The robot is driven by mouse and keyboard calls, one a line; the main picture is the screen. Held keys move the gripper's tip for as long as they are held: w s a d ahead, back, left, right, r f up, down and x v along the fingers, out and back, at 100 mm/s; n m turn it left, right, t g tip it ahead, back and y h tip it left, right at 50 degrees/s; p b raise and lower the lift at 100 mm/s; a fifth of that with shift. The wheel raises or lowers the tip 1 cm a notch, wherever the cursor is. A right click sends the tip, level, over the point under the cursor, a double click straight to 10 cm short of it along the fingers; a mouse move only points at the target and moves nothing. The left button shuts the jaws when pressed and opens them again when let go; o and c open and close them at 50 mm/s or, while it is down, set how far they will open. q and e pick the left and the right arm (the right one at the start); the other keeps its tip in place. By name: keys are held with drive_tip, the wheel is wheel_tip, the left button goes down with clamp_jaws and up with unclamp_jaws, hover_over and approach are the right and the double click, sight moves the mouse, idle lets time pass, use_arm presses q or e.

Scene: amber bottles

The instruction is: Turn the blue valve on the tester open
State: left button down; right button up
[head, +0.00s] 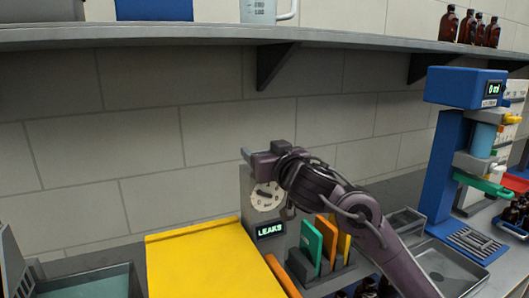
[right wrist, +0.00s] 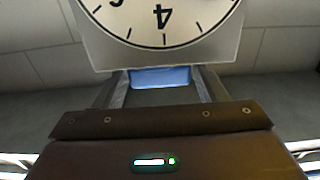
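The tester (head: 247,205) stands against the back wall, with a white round dial and a lit "LEAKS" display (head: 270,230). My right gripper (head: 262,158) is at the top of the tester, above the dial. In the right wrist view the dial (right wrist: 163,18) shows upside down. There, the blue valve (right wrist: 160,77) shows between the two fingers of my right gripper (right wrist: 160,84) and fills the gap from finger to finger, so the gripper looks shut on it. The valve is hidden in the head view. My left gripper is not in view.
A yellow panel (head: 205,262) lies left of the tester. Coloured folders (head: 326,238) stand in a holder at its right. A blue machine (head: 447,165) and a metal tray (head: 450,270) are farther right. A shelf (head: 200,35) with amber bottles (head: 468,27) runs above.

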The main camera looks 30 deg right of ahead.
drive_tip(key=c, duration=0.7)
drive_tip(key=shift+r+n+y+p, duration=0.15)
drive_tip(key=shift+n+y+p, duration=0.25)
drive_tip(key=shift+y+p, duration=0.4)
drive_tip(key=shift+c, duration=0.2)
drive_tip(key=n+y+p, duration=0.2)
drive_tip(key=y, duration=0.1)
drive_tip(key=n+g+y+p, duration=0.1)
drive_tip(key=y+p, duration=0.1)
drive_tip(key=p, duration=0.1)
drive_tip(key=shift+d+r+n+y, duration=0.1)
drive_tip(key=shift+n+y, duration=0.3)
drive_tip(key=n+g+y+p, duration=0.2)
drive_tip(key=n+g+y, duration=0.1)
drive_tip(key=y, duration=0.2)
drive_tip(key=shift+n+p, duration=0.35)
drive_tip(key=shift+n, duration=0.05)
drive_tip(key=shift+w+n+g+y+p, duration=0.1)
drive_tip(key=shift+n+g+y+p, duration=0.35)
drive_tip(key=shift+n+g+y, duration=1.15)
drive_tip(key=shift+g+y, duration=0.1)
drive_tip(key=shift+g, duration=0.1)
drive_tip(key=shift+n+g+y, duration=0.6)
drive_tip(key=shift+n+g, duration=0.2)
drive_tip(key=shift+g, duration=0.3)
drive_tip(key=shift+n+g+b, duration=0.3)
drive_tip(key=shift+g, duration=0.1)
drive_tip(key=shift+f+n+g+y+b, duration=0.2)
drive_tip(key=shift+n+g+y+b, duration=0.6)
drive_tip(key=shift+g, duration=0.6)
